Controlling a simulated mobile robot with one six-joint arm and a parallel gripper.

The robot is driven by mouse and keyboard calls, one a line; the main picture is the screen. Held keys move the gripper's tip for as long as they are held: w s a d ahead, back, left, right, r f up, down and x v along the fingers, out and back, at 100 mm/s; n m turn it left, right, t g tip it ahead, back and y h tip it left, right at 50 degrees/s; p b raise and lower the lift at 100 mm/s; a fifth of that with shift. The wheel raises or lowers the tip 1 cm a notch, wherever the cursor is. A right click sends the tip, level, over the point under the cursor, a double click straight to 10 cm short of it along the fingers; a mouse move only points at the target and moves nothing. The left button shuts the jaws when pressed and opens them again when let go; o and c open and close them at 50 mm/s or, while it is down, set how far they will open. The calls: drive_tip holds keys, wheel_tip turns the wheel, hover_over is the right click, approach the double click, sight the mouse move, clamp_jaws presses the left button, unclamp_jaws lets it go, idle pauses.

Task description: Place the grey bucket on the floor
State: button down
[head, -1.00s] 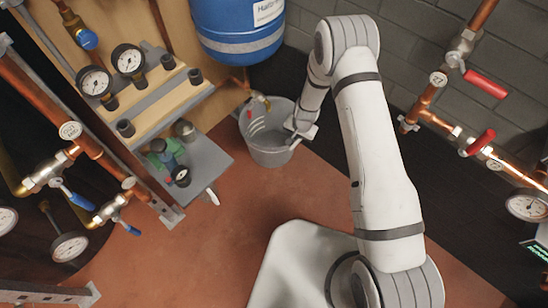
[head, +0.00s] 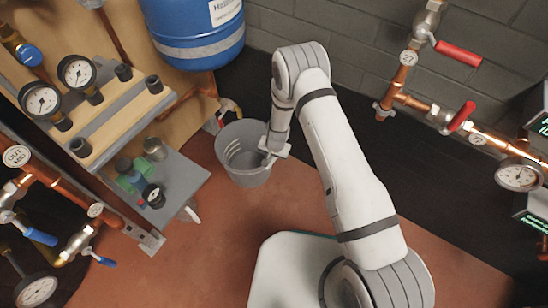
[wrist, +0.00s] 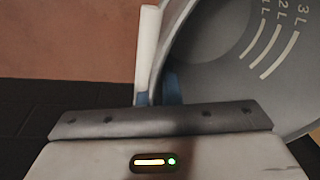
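The grey bucket (head: 246,174) is near the middle of the head view, its mouth facing up. My gripper (head: 269,152) is at the right side of its rim. In the wrist view my gripper (wrist: 160,72) has one pale finger outside the bucket wall, and a blue part shows at the inner side. It looks closed on the wall of the bucket (wrist: 225,62), whose inside shows litre marks. The red-brown floor (head: 225,235) lies below. I cannot tell whether the bucket's base touches it.
A blue tank (head: 197,52) hangs behind the bucket, with a brass tap (head: 230,106) just beyond the rim. A grey shelf (head: 180,185) with small items is close on the left. Copper pipes (head: 400,82) line the right wall. Open floor lies in front of the bucket.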

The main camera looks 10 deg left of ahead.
drive_tip(key=shift+f, duration=0.1)
drive_tip(key=c, duration=1.6)
unclamp_jaws()
drive_tip(key=r+p, duration=0.1)
drive_tip(key=r, duration=0.3)
drive_tip(key=s+d+r+p, duration=0.1)
drive_tip(key=r+p, duration=0.1)
drive_tip(key=r, duration=0.2)
drive_tip(key=r+p, duration=0.1)
drive_tip(key=r, duration=0.3)
drive_tip(key=shift+s+d+r+p, duration=0.15)
drive_tip(key=shift+p, duration=0.25)
